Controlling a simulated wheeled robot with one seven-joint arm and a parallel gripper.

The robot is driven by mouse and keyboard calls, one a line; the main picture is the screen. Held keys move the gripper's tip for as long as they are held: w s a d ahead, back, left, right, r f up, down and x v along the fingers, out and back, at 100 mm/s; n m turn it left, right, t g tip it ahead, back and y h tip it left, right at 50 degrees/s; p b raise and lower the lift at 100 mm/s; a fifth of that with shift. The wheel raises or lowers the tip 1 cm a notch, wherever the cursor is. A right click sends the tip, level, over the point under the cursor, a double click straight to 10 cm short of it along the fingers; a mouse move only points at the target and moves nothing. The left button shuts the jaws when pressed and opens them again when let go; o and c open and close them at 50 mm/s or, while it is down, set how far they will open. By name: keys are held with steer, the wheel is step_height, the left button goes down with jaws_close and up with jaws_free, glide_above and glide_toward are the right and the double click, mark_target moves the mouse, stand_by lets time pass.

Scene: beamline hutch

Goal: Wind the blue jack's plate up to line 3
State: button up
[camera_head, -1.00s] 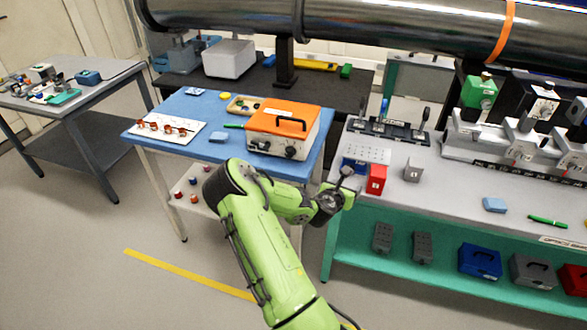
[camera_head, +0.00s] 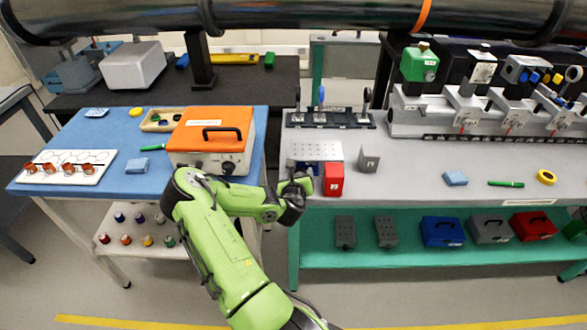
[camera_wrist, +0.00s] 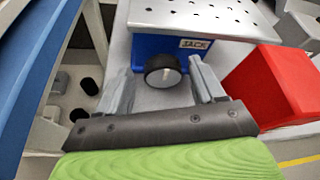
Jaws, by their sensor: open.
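The blue jack (camera_wrist: 150,48) carries a "JACK" label and a black round knob (camera_wrist: 162,71) on its front, in the wrist view. Its perforated grey plate (camera_wrist: 205,15) lies on top; the plate also shows on the grey bench in the head view (camera_head: 316,151). My gripper (camera_wrist: 163,88) is open, with one finger on each side of the knob; I cannot tell whether either finger touches it. In the head view my gripper (camera_head: 297,184) is at the bench's front edge and hides most of the jack. No line scale is readable in these frames.
A red block (camera_head: 333,180) stands close to the right of the jack, with a grey block (camera_head: 369,159) beyond it. An orange-topped box (camera_head: 212,140) stands on the blue table to the left. A row of mounts (camera_head: 330,118) stands behind the plate.

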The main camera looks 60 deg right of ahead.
steer(key=shift+d, duration=0.25)
steer(key=shift+s+a, duration=0.1)
steer(key=c, duration=1.1)
steer(key=shift+o, duration=0.2)
steer(key=shift+r, duration=0.1)
steer(key=shift+p, duration=0.65)
